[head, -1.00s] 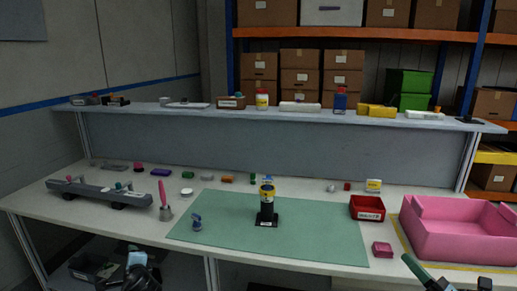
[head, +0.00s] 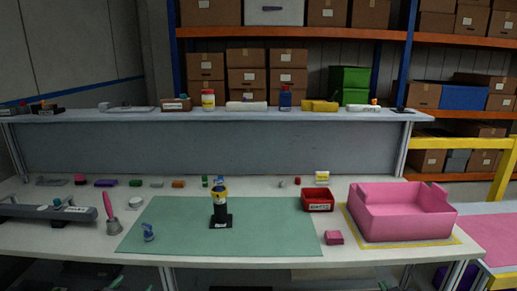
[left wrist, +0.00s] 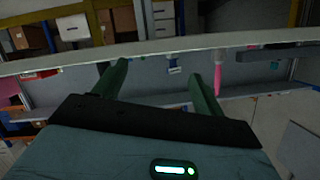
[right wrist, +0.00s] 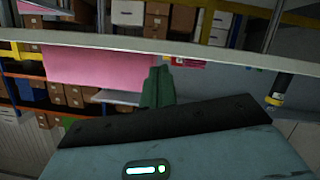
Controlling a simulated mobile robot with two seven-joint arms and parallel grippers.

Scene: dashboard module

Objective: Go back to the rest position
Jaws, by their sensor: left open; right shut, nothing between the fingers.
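My left gripper (left wrist: 155,80) is open, with its two green fingers spread wide and nothing between them in the left wrist view. My right gripper (right wrist: 157,84) is shut and empty in the right wrist view, its green fingers together.
A green mat (head: 180,235) bears a black stand with a yellow-banded cylinder (head: 220,206). A red bin (head: 318,201) and a large pink tub (head: 400,212) stand to the right. A grey rail-like part (head: 45,210) lies at the left. The bench's front edge is close.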

